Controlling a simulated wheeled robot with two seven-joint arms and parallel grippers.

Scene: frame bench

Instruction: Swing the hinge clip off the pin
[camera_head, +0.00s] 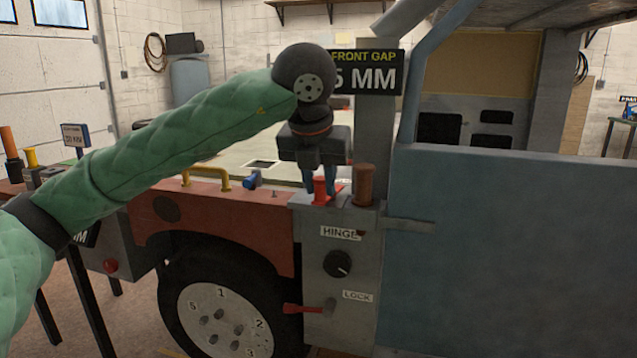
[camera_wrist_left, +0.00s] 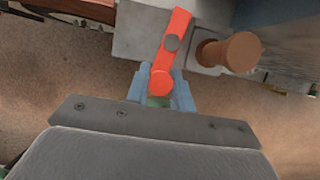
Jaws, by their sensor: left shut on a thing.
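The red hinge clip (camera_head: 322,198) is a narrow strip on the grey hinge post, and it also shows in the left wrist view (camera_wrist_left: 176,28). My right gripper is not in view.
The grey hinge post (camera_head: 312,250) carries a black knob (camera_head: 337,264) and a red lever (camera_head: 304,309). A blue-grey door panel (camera_head: 510,250) stands close on the right. The red fender (camera_head: 225,215) with yellow handles lies left, above the wheel.

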